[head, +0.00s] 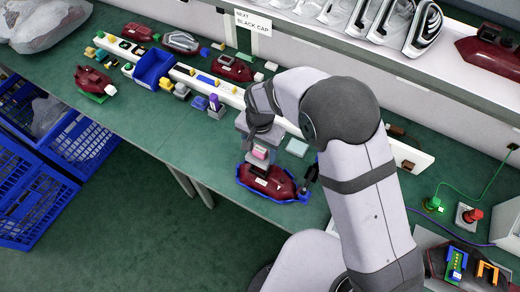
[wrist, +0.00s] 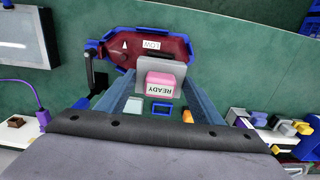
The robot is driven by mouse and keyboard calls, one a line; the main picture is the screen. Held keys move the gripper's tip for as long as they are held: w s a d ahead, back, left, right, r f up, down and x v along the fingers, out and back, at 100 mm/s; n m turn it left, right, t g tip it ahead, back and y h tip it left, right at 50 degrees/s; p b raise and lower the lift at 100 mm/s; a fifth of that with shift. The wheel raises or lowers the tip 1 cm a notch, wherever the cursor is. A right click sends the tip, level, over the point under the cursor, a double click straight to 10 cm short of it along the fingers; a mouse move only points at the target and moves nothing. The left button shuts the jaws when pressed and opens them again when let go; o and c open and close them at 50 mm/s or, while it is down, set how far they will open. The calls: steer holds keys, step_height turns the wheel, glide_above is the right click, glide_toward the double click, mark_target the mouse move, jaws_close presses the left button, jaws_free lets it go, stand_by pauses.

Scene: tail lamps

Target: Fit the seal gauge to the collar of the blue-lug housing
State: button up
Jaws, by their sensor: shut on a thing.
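A dark red housing (head: 266,181) sits in a blue cradle (head: 294,198) near the bench's front edge. In the wrist view the housing (wrist: 118,46) carries a "LOW" label, and blue shows around its rim. My gripper (head: 260,146) is above it, pointing down. In the wrist view my gripper (wrist: 161,82) is shut on the seal gauge, a grey plate (wrist: 152,74) with a pink block (wrist: 160,85) marked "READY". The gauge overlaps the housing's near edge in that view; I cannot tell whether they touch. The collar is hidden, and I cannot make out the blue lug.
A black upright clamp (wrist: 91,70) stands beside the cradle. Other red housings (head: 92,80), a blue bin (head: 154,68) and small coloured parts lie along the bench to the left. A white rail (head: 410,157) runs behind. Green bench left of the cradle is clear.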

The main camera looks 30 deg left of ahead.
steer(key=shift+f, duration=0.1)
steer(key=shift+f+b, duration=1.85)
steer(key=shift+f, duration=0.85)
steer(key=shift+f, duration=0.15)
steer(key=shift+f+b, duration=0.8)
steer(key=shift+f, duration=0.4)
steer(key=shift+f, duration=0.15)
steer(key=o, duration=1.2)
steer(key=shift+c, duration=0.2)
